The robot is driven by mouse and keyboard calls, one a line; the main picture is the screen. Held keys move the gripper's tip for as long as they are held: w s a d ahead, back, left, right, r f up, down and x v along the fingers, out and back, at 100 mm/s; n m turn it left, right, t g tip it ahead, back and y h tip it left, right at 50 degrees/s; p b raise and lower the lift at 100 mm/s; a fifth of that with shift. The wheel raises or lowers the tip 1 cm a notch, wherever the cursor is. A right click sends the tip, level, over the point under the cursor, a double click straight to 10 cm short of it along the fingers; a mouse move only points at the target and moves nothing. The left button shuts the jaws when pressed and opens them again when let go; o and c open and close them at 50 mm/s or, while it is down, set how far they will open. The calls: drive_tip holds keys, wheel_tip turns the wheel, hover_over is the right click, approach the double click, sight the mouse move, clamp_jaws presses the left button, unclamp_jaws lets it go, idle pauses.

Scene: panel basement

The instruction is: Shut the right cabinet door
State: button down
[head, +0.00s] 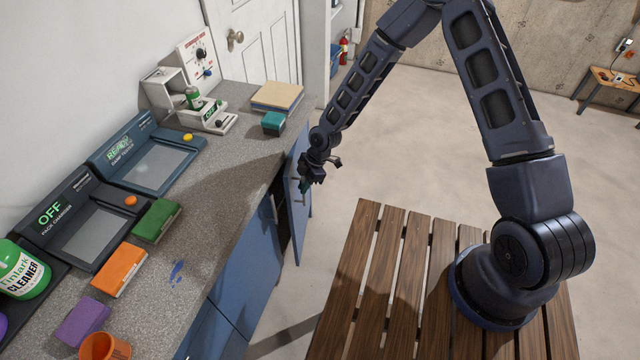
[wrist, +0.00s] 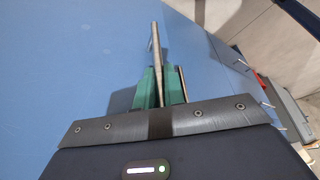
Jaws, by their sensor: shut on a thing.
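The right cabinet door (head: 296,228) is blue and stands ajar at the far end of the counter front, with a dark gap beside it. Its blue face fills much of the wrist view (wrist: 70,70). My gripper (head: 304,188) is at the door's outer face. In the wrist view its green fingers (wrist: 160,80) are closed on the thin grey bar handle (wrist: 156,45), one finger on each side. In the head view my gripper hides the handle and part of the door.
The grey counter (head: 215,210) above the cabinets carries devices, coloured boxes and a cleaner bottle (head: 22,270). A slatted wooden platform (head: 360,290) is under my arm base. The concrete floor (head: 400,165) right of the door is clear.

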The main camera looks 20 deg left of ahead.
drive_tip(key=shift+s+a, duration=0.35)
drive_tip(key=shift+a, duration=0.3)
drive_tip(key=shift+s+a, duration=0.3)
drive_tip(key=shift+a, duration=0.35)
drive_tip(key=c, duration=1.5)
unclamp_jaws()
drive_tip(key=shift+w, duration=0.2)
drive_tip(key=shift+w+r, duration=0.1)
drive_tip(key=shift+r, duration=0.25)
drive_tip(key=v, duration=1)
drive_tip(key=shift+d, duration=0.1)
